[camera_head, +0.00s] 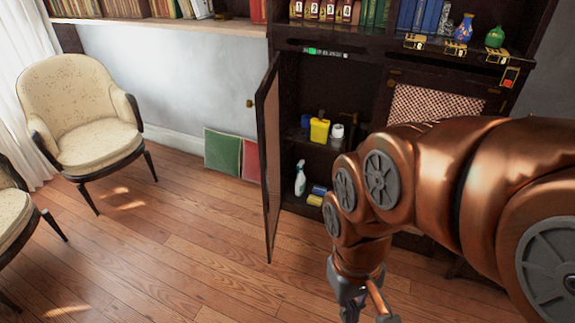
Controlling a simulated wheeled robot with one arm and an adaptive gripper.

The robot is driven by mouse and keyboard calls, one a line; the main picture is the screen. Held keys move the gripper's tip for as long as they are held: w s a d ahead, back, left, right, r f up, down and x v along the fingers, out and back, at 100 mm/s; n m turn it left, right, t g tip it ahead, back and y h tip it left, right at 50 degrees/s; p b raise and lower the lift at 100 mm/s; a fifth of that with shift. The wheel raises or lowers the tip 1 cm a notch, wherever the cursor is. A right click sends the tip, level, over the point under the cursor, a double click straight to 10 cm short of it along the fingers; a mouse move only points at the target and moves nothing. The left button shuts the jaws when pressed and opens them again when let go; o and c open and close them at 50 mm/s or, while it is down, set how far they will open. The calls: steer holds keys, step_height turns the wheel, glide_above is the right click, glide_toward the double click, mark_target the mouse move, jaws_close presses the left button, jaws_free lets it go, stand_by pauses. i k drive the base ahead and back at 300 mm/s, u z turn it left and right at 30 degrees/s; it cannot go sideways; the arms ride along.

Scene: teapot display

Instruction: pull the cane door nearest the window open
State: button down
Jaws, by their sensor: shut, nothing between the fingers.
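The cane door (267,165) on the window side of the dark cabinet (392,48) stands swung open, jutting out from the cabinet front. I see it almost edge-on, with a small brass knob (250,103) on its left face. The other cane door (425,104), to the right, looks closed and is partly hidden behind my arm. My gripper (362,306) is low at the bottom edge of the picture, right of the open door and apart from it. It is shut and empty, pointing down; its tips are hard to make out.
The open compartment holds a yellow container (319,130), a white roll (338,131) and a spray bottle (300,178). Vases and books fill the shelves above. Green (222,152) and red panels lean on the wall. Cream armchairs (85,115) stand left; the wooden floor between is clear.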

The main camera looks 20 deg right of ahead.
mark_target(268, 103)
steer(key=u, duration=0.15)
steer(key=i, duration=0.85)
steer(key=u, duration=0.45)
